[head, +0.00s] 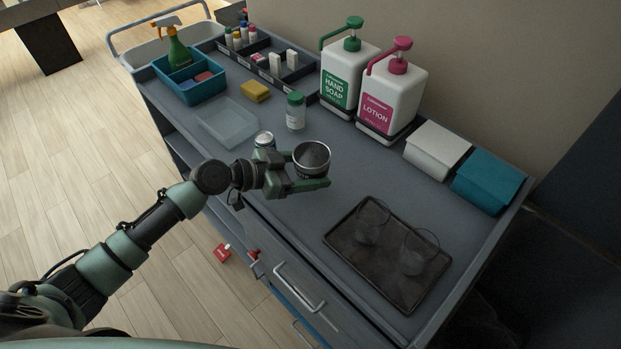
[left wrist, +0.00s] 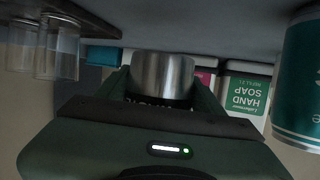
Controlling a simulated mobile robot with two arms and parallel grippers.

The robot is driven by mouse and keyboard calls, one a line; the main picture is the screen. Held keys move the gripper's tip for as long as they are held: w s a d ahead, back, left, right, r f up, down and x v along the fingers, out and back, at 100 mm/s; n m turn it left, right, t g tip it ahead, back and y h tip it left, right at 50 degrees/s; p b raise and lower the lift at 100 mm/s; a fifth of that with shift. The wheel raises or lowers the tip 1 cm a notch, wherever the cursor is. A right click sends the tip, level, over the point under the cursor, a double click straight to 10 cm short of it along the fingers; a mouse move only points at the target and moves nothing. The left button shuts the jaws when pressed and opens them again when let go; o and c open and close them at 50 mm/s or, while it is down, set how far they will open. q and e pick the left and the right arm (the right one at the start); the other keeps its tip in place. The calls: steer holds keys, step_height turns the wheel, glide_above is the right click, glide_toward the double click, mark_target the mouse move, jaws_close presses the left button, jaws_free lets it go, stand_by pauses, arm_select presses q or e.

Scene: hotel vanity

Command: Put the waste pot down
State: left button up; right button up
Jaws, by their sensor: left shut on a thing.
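The waste pot (head: 312,155), a small round steel pot with a dark inside and a dark band, is held upright between the fingers of my left gripper (head: 309,170). It is over the front part of the grey cart top, and I cannot tell whether its base touches the surface. In the left wrist view, which looks upside down, the pot (left wrist: 163,72) sits between the two green fingers of my left gripper (left wrist: 160,98). Lettering on its dark band is partly hidden by the gripper. My right gripper is not in view.
A green can (head: 264,139) stands close left of the pot; it also shows in the left wrist view (left wrist: 300,80). A white bottle (head: 296,112) is behind. A dark tray (head: 345,259) with two glasses lies front right. The surface right of the pot is clear.

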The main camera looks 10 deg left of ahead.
arm_select(q)
step_height(320, 180, down, 5)
steer(key=shift+r, duration=0.15)
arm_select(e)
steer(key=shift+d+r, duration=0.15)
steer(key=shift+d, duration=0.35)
arm_select(q)
steer(key=shift+f, duration=0.25)
steer(key=o, duration=1.5)
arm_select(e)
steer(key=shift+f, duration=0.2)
arm_select(q)
steer(key=shift+r, duration=0.15)
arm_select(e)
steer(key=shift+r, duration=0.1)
